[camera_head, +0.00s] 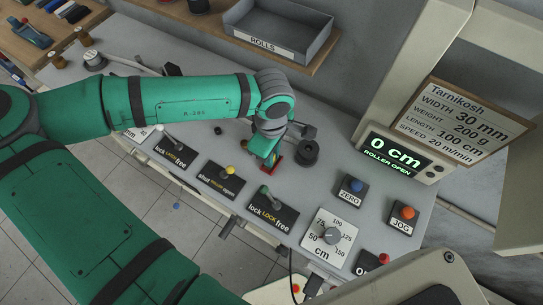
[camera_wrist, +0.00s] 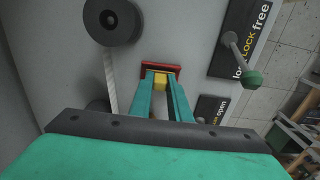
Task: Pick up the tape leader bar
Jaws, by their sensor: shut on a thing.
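My gripper (camera_wrist: 161,78) is low over the grey worktop, its two green fingers closed on a small yellow block (camera_wrist: 160,85). I take this block to be the grip of the tape leader bar. A flat red piece (camera_wrist: 162,66) lies just beyond the fingertips; I cannot tell whether it is joined to the block. In the head view my gripper (camera_head: 266,158) partly hides the red piece (camera_head: 276,159). A black reel (camera_wrist: 112,20) stands beside it, with a pale tape strip (camera_wrist: 110,85) running down from it. The reel also shows in the head view (camera_head: 307,152).
Lever panels marked lock/free (camera_head: 272,207) and shut/open (camera_head: 220,180) line the front edge. A blue ZERO button (camera_head: 356,186), an orange JOG button (camera_head: 407,213) and a cm dial (camera_head: 331,236) are to the right. The display (camera_head: 397,157) reads 0 cm, roller open. A ROLLS tray (camera_head: 265,42) is behind.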

